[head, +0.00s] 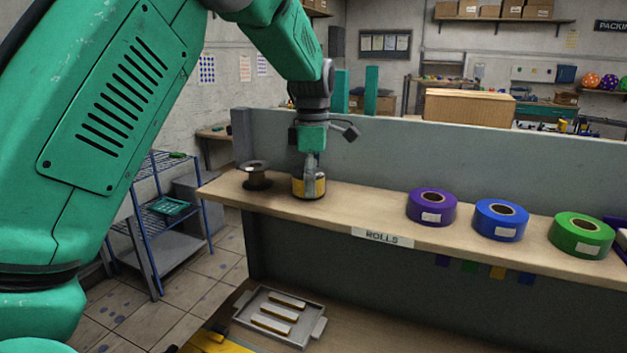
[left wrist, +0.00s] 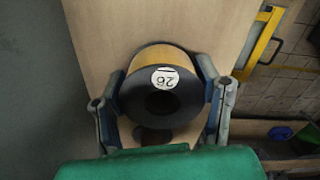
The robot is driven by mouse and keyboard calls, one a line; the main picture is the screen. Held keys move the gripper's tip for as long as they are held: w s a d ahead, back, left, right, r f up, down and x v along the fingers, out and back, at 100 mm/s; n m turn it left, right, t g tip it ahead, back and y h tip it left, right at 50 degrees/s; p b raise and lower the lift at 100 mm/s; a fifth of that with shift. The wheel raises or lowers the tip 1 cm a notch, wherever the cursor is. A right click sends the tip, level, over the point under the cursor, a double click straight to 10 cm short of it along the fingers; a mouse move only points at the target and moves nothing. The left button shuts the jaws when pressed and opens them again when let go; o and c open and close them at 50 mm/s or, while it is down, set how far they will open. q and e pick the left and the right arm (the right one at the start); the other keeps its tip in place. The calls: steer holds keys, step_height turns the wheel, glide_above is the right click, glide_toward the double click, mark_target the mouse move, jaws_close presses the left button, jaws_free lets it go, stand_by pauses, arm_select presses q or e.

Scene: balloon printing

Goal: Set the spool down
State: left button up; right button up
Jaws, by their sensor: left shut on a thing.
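The spool (head: 308,187) has a yellow band and dark ends, and stands upright at the shelf surface, left of the coloured rolls. I cannot tell whether its base touches the wood. My left gripper (head: 311,172) points down from above and is shut on it. In the left wrist view the spool (left wrist: 162,85) shows its dark round end with a white label reading 26, and the fingers of the gripper (left wrist: 163,100) press on both its sides. The wooden shelf (head: 360,214) is labelled ROLLS. My right gripper is not in view.
An empty dark spool (head: 256,176) stands just left of the held one. A purple roll (head: 431,207), a blue roll (head: 500,221) and a green roll (head: 582,235) sit along the right. The shelf between the yellow and purple ones is clear. A grey tray (head: 243,310) lies below.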

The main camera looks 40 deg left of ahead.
arm_select(q)
steer(key=shift+w+a+f, duration=0.1)
steer(key=shift+a+f, duration=0.05)
steer(key=shift+a, duration=0.15)
steer(key=o, duration=1.2)
steer(key=shift+a+f, duration=0.15)
steer(key=shift+a, duration=0.1)
steer(key=shift+o, duration=0.8)
steer(key=shift+a, duration=0.35)
steer(key=shift+d, duration=0.2)
step_height(320, 180, up, 12)
steer(key=shift+b, duration=0.3)
steer(key=shift+d, duration=0.35)
